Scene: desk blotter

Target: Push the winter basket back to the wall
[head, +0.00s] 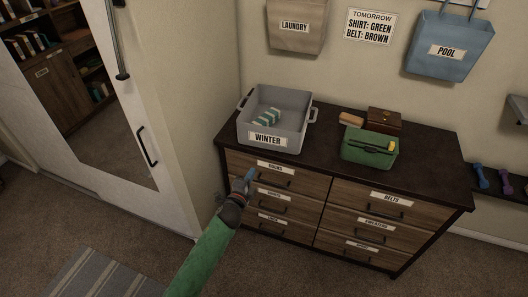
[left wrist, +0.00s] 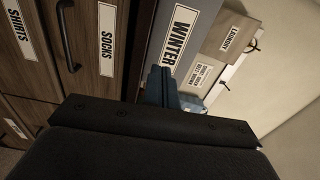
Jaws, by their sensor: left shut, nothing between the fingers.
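The winter basket (head: 289,129) is a grey open bin with side handles and a WINTER label, standing on the left end of the dark dresser top (head: 425,168). A green and white striped item (head: 267,117) lies inside it. My left gripper (head: 250,174) is shut and empty, in front of the dresser's upper left drawer and below the basket's front in the head view. In the left wrist view, the shut fingers (left wrist: 158,84) point toward the basket's labelled front (left wrist: 184,24); I cannot tell whether they touch it. My right gripper is not in view.
A green bag (head: 369,147), a brown box (head: 384,119) and a tan brush-like item (head: 351,119) stand on the dresser right of the basket. Laundry (head: 297,25) and pool (head: 450,45) bags hang on the wall behind. A mirrored door (head: 140,100) is at left.

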